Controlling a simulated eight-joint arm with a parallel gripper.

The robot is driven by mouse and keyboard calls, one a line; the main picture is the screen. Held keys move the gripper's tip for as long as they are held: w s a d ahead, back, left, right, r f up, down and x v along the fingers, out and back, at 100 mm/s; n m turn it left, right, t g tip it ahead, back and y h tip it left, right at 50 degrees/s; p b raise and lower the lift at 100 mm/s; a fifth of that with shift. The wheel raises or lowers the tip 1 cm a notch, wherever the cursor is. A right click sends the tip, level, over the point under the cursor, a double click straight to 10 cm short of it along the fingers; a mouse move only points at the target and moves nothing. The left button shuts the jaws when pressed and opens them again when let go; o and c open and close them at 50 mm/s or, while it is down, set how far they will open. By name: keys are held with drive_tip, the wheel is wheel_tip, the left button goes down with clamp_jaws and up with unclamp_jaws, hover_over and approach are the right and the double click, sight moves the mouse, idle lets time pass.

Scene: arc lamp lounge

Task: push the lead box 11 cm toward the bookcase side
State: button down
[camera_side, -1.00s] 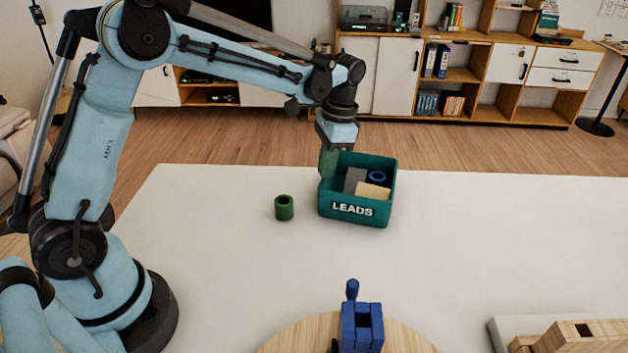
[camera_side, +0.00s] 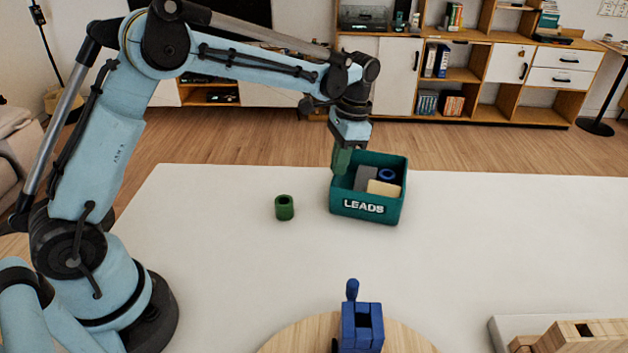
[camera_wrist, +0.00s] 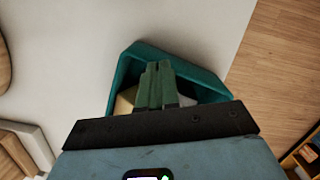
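The lead box (camera_side: 367,207) is a teal open bin marked LEADS, upright near the far edge of the white table. It holds a grey block (camera_side: 368,178), a tan block (camera_side: 384,188) and a blue ring (camera_side: 387,174). My gripper (camera_side: 341,163) points down at the box's left wall, its green fingers close together. In the wrist view the fingers (camera_wrist: 156,84) lie side by side with nothing seen between them, in front of the teal box (camera_wrist: 200,73). The fingertips are partly hidden, so I cannot tell whether they touch the wall.
A green ring (camera_side: 284,208) stands left of the box. A blue fixture (camera_side: 361,325) on a round wooden board (camera_side: 300,338) is at the front, with a wooden block (camera_side: 585,338) at front right. The table right of the box is clear. The bookcase (camera_side: 470,75) stands behind the table.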

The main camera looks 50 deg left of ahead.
wheel_tip(320, 180, up, 12)
drive_tip(key=w+d, duration=0.1)
drive_tip(key=w, duration=0.1)
drive_tip(key=s+r+n+t, duration=0.1)
drive_tip(key=s+r+t, duration=0.15)
drive_tip(key=s, duration=0.25)
drive_tip(key=s+a+f+n+t, duration=0.1)
drive_tip(key=s+f+n+t, duration=0.3)
drive_tip(key=s, duration=1)
drive_tip(key=shift+s+a+f+t+h, duration=0.35)
drive_tip(key=shift+f+t, duration=0.9)
drive_tip(key=shift+f, duration=0.8)
drive_tip(key=shift+w, duration=0.1)
